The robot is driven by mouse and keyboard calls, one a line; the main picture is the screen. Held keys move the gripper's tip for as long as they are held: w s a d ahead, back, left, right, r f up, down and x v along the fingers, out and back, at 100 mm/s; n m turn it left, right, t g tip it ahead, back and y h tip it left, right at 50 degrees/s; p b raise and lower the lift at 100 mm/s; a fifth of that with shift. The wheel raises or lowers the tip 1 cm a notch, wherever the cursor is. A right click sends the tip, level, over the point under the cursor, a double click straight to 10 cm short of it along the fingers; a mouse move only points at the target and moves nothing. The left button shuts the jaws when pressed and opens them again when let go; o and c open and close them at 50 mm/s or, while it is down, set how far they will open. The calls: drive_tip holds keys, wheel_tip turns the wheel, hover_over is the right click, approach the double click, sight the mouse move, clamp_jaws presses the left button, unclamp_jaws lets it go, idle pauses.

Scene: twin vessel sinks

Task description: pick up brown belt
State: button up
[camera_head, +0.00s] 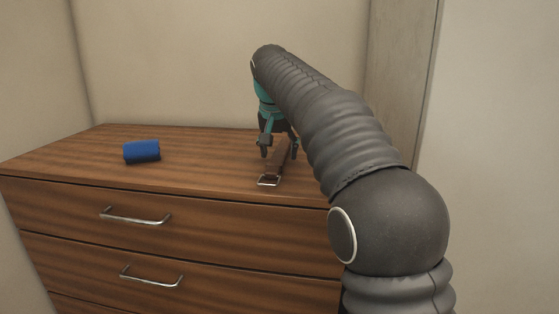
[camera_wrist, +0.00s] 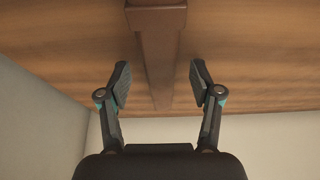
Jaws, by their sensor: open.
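The brown belt (camera_head: 276,165) lies on the wooden dresser top, with its metal buckle toward the front edge. Part of it is hidden behind my gripper and arm in the head view. My gripper (camera_head: 279,152) is over the belt, pointing down, with its fingers apart. In the wrist view the belt (camera_wrist: 159,55) runs between the two open fingertips of my gripper (camera_wrist: 160,85), with a gap on each side. A wider brown band crosses it at the top of that view. Nothing is held.
A blue rolled item (camera_head: 142,151) lies on the dresser top (camera_head: 205,165) to the left, with clear surface between it and the belt. Walls stand behind and at the left. The dresser front has drawers with metal handles (camera_head: 135,217).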

drive_tip(key=shift+w+f, duration=0.1)
drive_tip(key=shift+f, duration=0.1)
clamp_jaws()
drive_tip(key=shift+r, duration=0.15)
